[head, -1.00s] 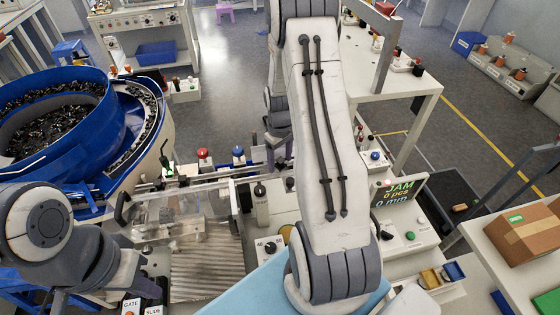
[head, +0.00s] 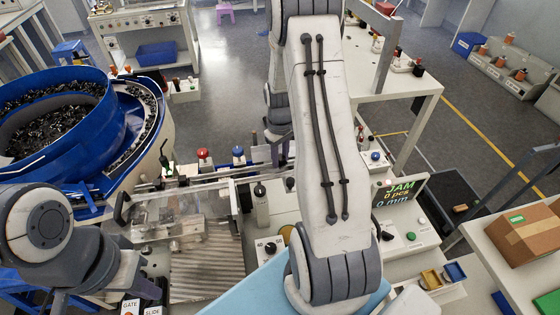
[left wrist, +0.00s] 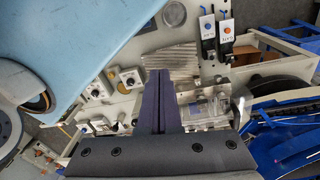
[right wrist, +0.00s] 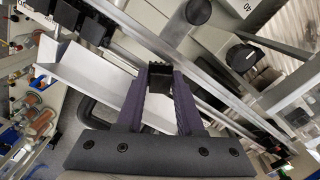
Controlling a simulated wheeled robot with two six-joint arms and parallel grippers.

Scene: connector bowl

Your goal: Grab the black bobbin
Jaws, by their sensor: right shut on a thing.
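My right gripper (right wrist: 160,72) is shut on a small black part (right wrist: 159,88) with a toothed edge, held between its fingertips in the right wrist view. I cannot tell whether this part is the black bobbin. In the head view my right arm hides that gripper. My left gripper (left wrist: 156,74) is shut with its fingers together and nothing visible between them, above the bench machine in the left wrist view. Small dark-topped items (head: 418,68) stand on the back right table in the head view, too small to identify.
A blue bowl (head: 112,100) full of black pieces stands at the left. A clear-covered machine (head: 180,208) sits in front of it. A JAM display (head: 402,196) and a cardboard box (head: 527,233) are at the right. Metal rails (right wrist: 220,75) lie close around my right gripper.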

